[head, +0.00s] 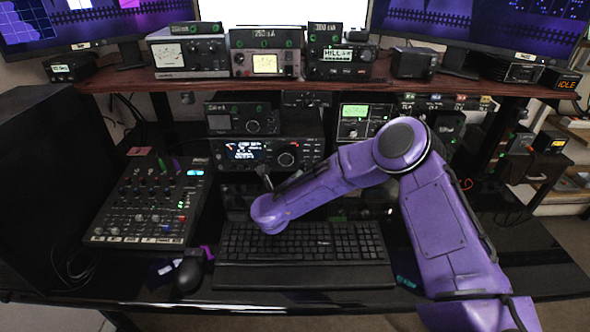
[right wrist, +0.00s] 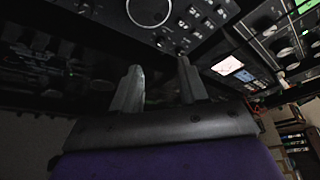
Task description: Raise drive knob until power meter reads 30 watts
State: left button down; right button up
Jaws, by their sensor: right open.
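My right arm reaches in from the right in the head view, and its gripper (head: 264,178) is just in front of the radio (head: 268,154) with a lit display and a large dial. In the right wrist view the two grey fingers of this gripper (right wrist: 158,78) stand apart with nothing between them. Beyond them is a dark panel (right wrist: 188,28) with a large round dial (right wrist: 148,11) and several small knobs. I cannot tell which knob is the drive knob. Several meters show, including a cream one (head: 265,63) and a green one (head: 354,111); their readings are too small to read. My left gripper is not in view.
A keyboard (head: 300,243) lies below my right arm. A mixer (head: 150,205) and a mouse (head: 190,271) are to its left. The shelf (head: 215,84) above carries several devices. The glossy desk (head: 130,280) has bare room along its front.

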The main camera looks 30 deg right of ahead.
aim_at(302, 169)
jog(key=d, duration=0.1)
jog(key=w+d, duration=0.1)
jog(key=shift+w+d, duration=0.2)
jog(key=shift+d, duration=0.2)
jog(key=w+d, duration=0.1)
jog(key=w+f, duration=0.1)
jog(key=w+d+f, duration=0.1)
jog(key=shift+w+d+f+p, duration=0.15)
jog(key=shift+w+d+p, duration=0.15)
jog(key=shift+w+p, duration=0.1)
jog(key=shift+d, duration=0.15)
jog(key=shift+s+r, duration=0.15)
jog(key=shift+r, duration=0.05)
jog(key=shift+f, duration=0.1)
grip_shut()
